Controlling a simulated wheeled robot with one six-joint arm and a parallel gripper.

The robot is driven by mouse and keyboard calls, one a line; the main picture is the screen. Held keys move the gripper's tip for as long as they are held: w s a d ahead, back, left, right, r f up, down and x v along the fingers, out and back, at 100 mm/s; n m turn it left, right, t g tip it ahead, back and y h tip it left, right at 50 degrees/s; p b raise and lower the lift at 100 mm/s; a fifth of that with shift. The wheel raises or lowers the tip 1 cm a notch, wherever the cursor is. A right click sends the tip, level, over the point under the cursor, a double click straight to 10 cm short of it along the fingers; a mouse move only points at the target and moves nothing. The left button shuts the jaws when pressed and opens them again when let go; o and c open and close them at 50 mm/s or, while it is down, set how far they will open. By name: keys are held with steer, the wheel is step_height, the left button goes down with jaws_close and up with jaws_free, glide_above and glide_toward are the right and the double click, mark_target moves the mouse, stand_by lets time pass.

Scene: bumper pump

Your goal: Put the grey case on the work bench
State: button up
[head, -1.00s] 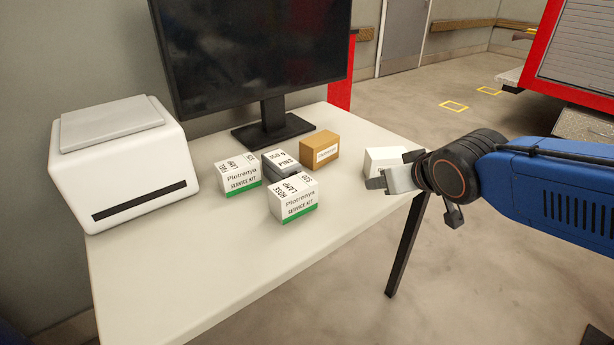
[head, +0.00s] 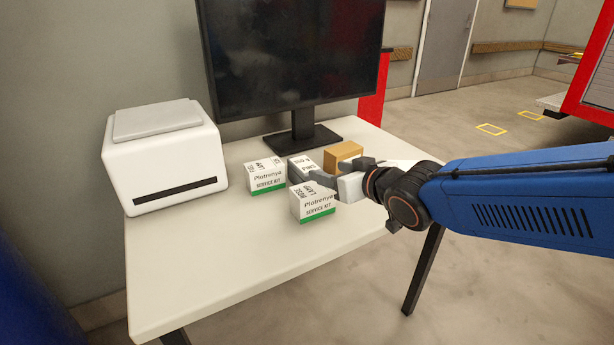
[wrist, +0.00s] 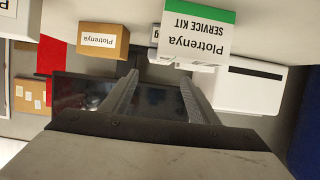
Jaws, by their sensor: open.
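The grey case (head: 303,168), with a white top label reading PINS, stands on a white table (head: 200,270) between two white service kit boxes and a brown box. My gripper (head: 341,172) is open and empty, to the right of the case, and its near finger partly covers the case's lower right side. I cannot tell whether they touch. In the wrist view, which looks upside down, only a small part of the case (wrist: 154,34) shows beside a service kit box, beyond the open fingers (wrist: 159,78). I cannot tell which surface is the work bench.
The service kit boxes (head: 265,176) (head: 313,203) stand left and in front of the case. The brown box (head: 342,154) is behind right. A monitor (head: 300,60) and a white printer-like machine (head: 165,160) stand on the table. The table's front left is clear.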

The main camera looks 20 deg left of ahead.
mark_target(305, 164)
steer(key=shift+x, duration=7.15)
steer(key=shift+f, duration=0.1)
steer(key=c, duration=1.2)
